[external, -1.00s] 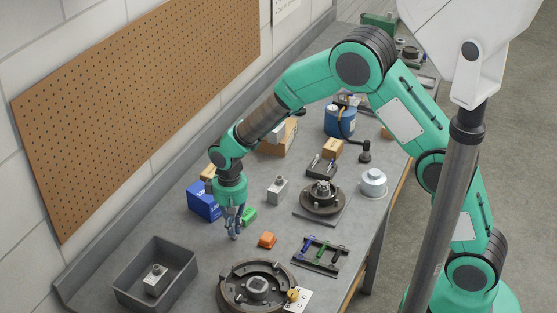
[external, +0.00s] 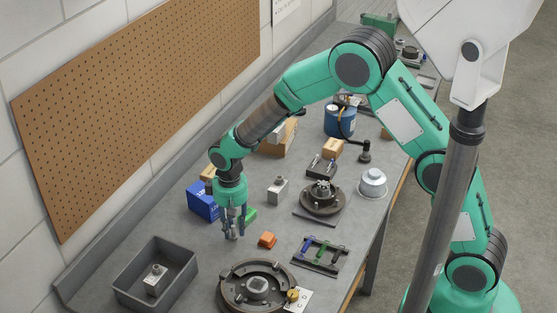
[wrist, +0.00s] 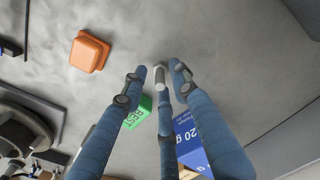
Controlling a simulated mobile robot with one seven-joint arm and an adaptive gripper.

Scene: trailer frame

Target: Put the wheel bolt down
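The wheel bolt (wrist: 160,79) is a small grey metal piece between my fingertips in the wrist view. In the external view it is a small silver spot (external: 232,235) at bench level, below my fingers. My gripper (external: 232,229) points down over the bench, left of the orange block. Its blue fingers are spread apart in the wrist view (wrist: 159,72), with gaps beside the bolt. The fingers partly hide the bolt, and I cannot tell whether one still touches it.
An orange block (external: 267,239) stands close on the right. A green box (wrist: 138,112) and a blue box (external: 203,203) are behind the gripper. A grey bin (external: 185,278) is front left, a brake drum assembly (external: 235,291) in front. Bare bench (external: 205,245) lies between.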

